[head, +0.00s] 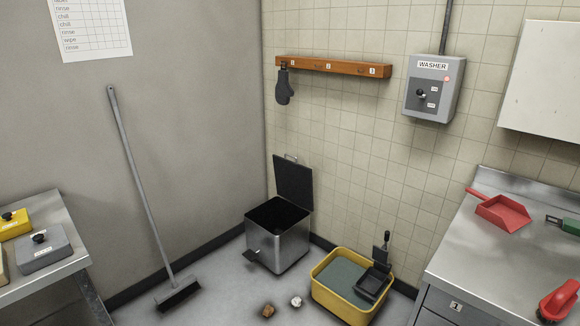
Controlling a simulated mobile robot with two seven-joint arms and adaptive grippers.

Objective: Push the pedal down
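A square steel bin (281,246) stands on the floor near the corner. Its dark lid (294,180) is up, and the inside looks dark. A black pedal (253,262) sticks out low at the front left of the bin. I cannot tell from this picture how far down the pedal is. Nothing is seen touching the pedal. Neither of my grippers is in view.
A yellow mop bucket (328,295) with a dark wringer stands right of the bin. A brown lump (268,311) and a whitish lump (295,301) lie on the floor in front. A broom (146,190) leans on the left wall. Steel counters flank both sides.

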